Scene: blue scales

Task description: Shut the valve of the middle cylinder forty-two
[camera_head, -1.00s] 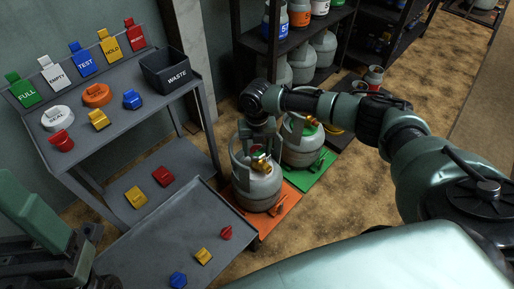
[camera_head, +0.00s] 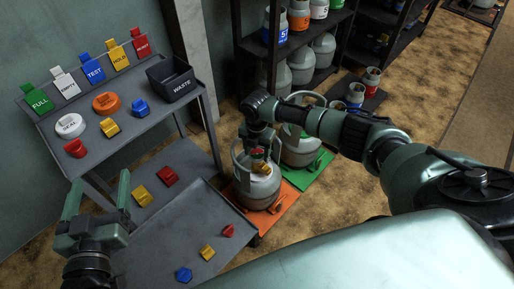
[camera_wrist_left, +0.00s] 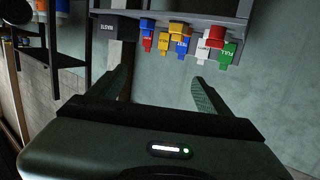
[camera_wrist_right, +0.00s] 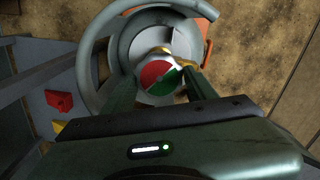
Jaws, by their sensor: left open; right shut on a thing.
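A grey gas cylinder (camera_head: 258,190) with a collar handle stands upright on an orange mat (camera_head: 284,205). My right gripper (camera_head: 258,150) reaches down into its collar from above. In the right wrist view its fingers (camera_wrist_right: 160,82) are shut on a round red-and-green valve knob (camera_wrist_right: 158,76), one finger on each side. Brass fittings show beside the knob. A second grey cylinder (camera_head: 301,150) stands behind on a green mat (camera_head: 318,169), partly hidden by my right arm. I cannot read a number on either cylinder. My left gripper (camera_head: 100,180) is open and empty in front of the grey cart.
The grey cart (camera_head: 70,138) holds coloured tags, seals, caps and a black WASTE bin (camera_head: 171,77). A low grey shelf (camera_head: 160,240) carries red, yellow and blue pieces. A dark rack (camera_head: 262,50) with more cylinders stands behind.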

